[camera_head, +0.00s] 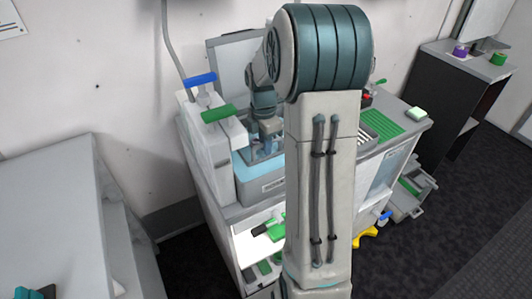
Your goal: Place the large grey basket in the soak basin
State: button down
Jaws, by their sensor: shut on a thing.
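My gripper (266,138) points down over the soak basin (262,187), a grey tub with a light blue inside that stands on the left part of the counter. My gripper is shut on a small-looking grey shape, which seems to be the large grey basket (264,153). The basket is at the basin's opening, inside its outline in the picture. My arm hides the right side of the basin. I cannot tell whether the basket touches the basin's floor.
A white unit with a blue handle (201,79) and a green handle (218,113) stands directly left of the basin. A green ribbed mat (382,128) lies on the counter to the right. My arm blocks the middle of the view. A grey cabinet (60,215) stands at left.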

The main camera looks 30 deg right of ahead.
aim_at(266, 165)
jog(key=shift+f, duration=1.95)
jog(key=shift+f, duration=0.15)
jog(key=c, duration=1.5)
grip_release()
jog(key=r, duration=0.8)
jog(key=w+r, duration=0.1)
jog(key=r, duration=0.3)
jog(key=shift+r, duration=0.15)
